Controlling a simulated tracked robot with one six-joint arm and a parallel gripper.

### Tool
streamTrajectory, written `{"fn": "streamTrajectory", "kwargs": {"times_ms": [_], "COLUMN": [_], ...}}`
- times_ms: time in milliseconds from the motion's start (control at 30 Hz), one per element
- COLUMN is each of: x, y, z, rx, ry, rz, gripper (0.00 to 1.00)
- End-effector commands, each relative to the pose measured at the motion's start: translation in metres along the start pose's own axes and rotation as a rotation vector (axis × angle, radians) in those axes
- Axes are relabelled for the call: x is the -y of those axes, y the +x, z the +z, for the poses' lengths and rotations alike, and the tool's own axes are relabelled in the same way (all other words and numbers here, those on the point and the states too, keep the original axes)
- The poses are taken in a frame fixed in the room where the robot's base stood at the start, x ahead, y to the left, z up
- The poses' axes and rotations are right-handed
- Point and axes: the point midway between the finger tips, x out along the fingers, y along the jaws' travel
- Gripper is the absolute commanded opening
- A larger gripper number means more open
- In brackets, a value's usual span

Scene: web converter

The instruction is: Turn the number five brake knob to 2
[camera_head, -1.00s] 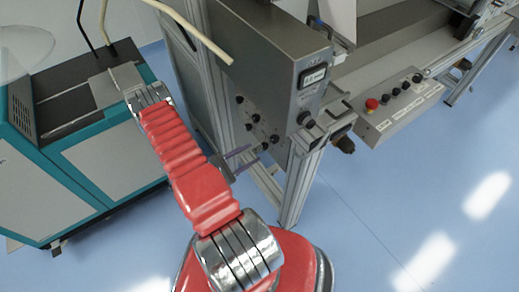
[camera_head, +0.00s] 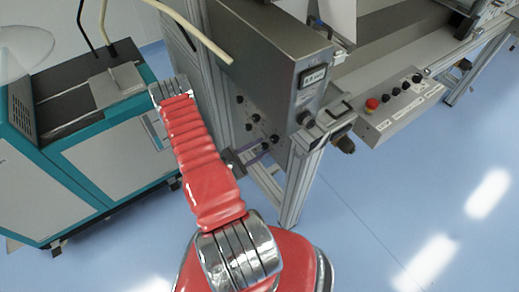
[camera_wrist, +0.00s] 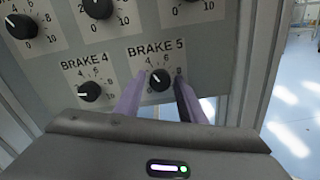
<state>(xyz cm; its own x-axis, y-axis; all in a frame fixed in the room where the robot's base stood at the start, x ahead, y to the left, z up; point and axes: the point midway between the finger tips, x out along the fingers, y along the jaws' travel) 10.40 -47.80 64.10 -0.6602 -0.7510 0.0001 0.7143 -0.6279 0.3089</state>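The number five brake knob (camera_wrist: 159,79) is a small black knob under the label BRAKE 5 in the wrist view. It has a light pointer mark that seems to lean up and left; parts of its dial numbers are hidden by the fingers. My gripper (camera_wrist: 153,82) is open, with one purple finger on each side of the knob and gaps showing between them. I cannot tell how far the tips are from the panel. In the head view my gripper (camera_head: 255,155) is at the lower part of the grey panel (camera_head: 240,125).
The BRAKE 4 knob (camera_wrist: 89,92) is just left of the fingers, and other knobs sit above, including one (camera_wrist: 97,7) at the top. A metal frame post (camera_wrist: 242,60) stands close on the right. A teal cabinet (camera_head: 120,155) is left of my arm.

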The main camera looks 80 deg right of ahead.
Motion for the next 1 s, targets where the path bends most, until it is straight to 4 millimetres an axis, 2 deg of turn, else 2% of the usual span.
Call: {"fn": "streamTrajectory", "kwargs": {"times_ms": [33,467,767,1000], "x": [0.0,0.0027,0.0004,0.0001], "y": [-0.0001,-0.0037,0.0,0.0006], "z": [0.0,0.0009,0.0,-0.0002], "rx": [0.0,0.0,0.0,0.0], "ry": [0.0,-0.002,-0.028,-0.124], "rz": [0.0,0.001,-0.001,-0.001], "gripper": [0.32,0.03,0.03,0.03]}}
